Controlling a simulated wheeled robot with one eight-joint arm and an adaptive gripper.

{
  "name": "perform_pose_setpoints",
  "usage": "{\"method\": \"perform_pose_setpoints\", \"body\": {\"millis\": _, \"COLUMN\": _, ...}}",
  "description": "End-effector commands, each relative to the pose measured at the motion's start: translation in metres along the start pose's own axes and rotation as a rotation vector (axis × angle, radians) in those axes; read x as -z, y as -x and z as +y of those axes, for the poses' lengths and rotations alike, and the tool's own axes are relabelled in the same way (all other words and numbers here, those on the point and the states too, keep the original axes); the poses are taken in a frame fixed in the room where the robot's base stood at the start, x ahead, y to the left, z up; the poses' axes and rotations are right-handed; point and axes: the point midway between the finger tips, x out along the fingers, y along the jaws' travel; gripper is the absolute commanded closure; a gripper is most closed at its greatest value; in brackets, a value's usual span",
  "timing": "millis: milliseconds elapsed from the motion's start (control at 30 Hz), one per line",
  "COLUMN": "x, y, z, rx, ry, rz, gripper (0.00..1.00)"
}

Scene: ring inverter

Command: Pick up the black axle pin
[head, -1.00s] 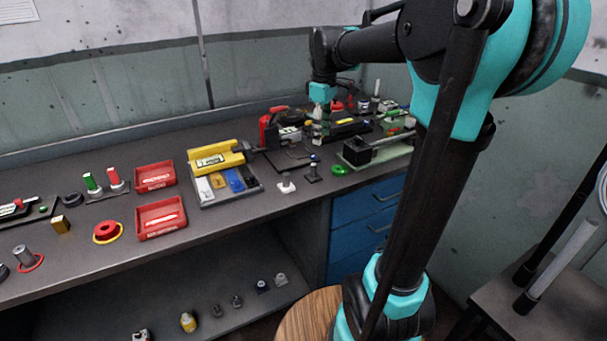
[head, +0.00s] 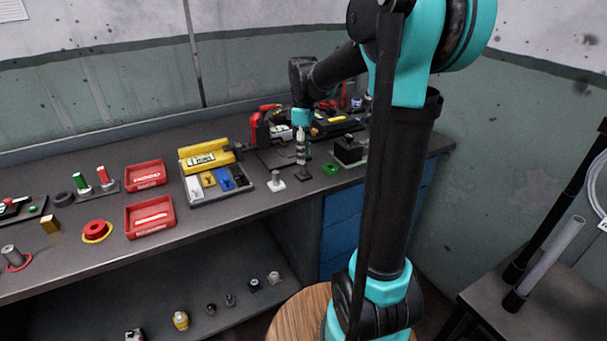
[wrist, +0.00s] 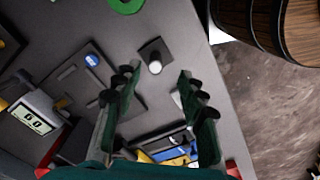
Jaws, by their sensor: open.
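A small upright pin on a dark square base (wrist: 152,54) stands on the bench in the wrist view. It appears to be the black axle pin, though its top looks pale. My gripper (wrist: 157,80) is open, with its two fingers on either side of the view and the pin just beyond the gap between their tips.
A grey tray (head: 222,195) with coloured blocks and a yellow tool lies to the left. A green ring (head: 330,169) and a dark block fixture (head: 350,150) are to the right. The bench edge runs close in front of the pins.

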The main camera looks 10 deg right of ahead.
Motion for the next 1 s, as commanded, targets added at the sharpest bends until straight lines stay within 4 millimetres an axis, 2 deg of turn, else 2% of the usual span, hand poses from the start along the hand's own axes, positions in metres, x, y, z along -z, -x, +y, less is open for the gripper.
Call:
{"method": "perform_pose_setpoints", "body": {"millis": 167, "x": 0.001, "y": -0.013, "z": 0.003, "rx": 0.0, "ry": 0.0, "rz": 0.0, "gripper": 0.59}}
{"method": "perform_pose_setpoints", "body": {"millis": 433, "x": 0.002, "y": -0.049, "z": 0.006, "rx": -0.001, "ry": -0.001, "rz": 0.0, "gripper": 0.59}}
{"method": "perform_pose_setpoints", "body": {"millis": 733, "x": 0.002, "y": -0.054, "z": 0.006, "rx": -0.002, "ry": -0.001, "rz": 0.0, "gripper": 0.59}}
{"method": "perform_pose_setpoints", "body": {"millis": 767, "x": 0.002, "y": -0.054, "z": 0.006, "rx": -0.002, "ry": -0.001, "rz": 0.0, "gripper": 0.6}}
{"method": "perform_pose_setpoints", "body": {"millis": 1000, "x": 0.002, "y": -0.054, "z": 0.006, "rx": -0.001, "ry": -0.001, "rz": 0.0, "gripper": 0.9}}
